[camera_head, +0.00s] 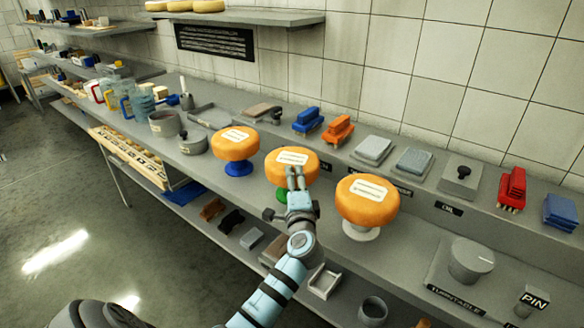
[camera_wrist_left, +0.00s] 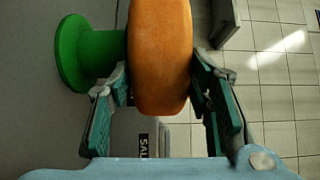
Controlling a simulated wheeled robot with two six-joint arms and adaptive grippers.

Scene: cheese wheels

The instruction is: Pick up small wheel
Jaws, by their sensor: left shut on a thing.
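Three orange cheese wheels stand on pedestals on the grey counter. The middle wheel (camera_head: 303,161) is on a green pedestal (camera_head: 281,195); which wheel is the small one I cannot tell by size. My left gripper (camera_head: 293,178) reaches it from the front. In the left wrist view the wheel (camera_wrist_left: 160,55) lies between the fingers of my left gripper (camera_wrist_left: 158,88), one finger on the top side and one on the underside, next to the green pedestal (camera_wrist_left: 72,52). The gripper is shut on this wheel. Whether the wheel still touches the pedestal is unclear. My right gripper is not seen.
A wheel on a blue pedestal (camera_head: 235,143) stands to the left, and one on a white pedestal (camera_head: 367,201) stands close on the right. Brushes (camera_head: 338,129) and grey blocks (camera_head: 374,149) line the raised back ledge. A lower shelf holds small items.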

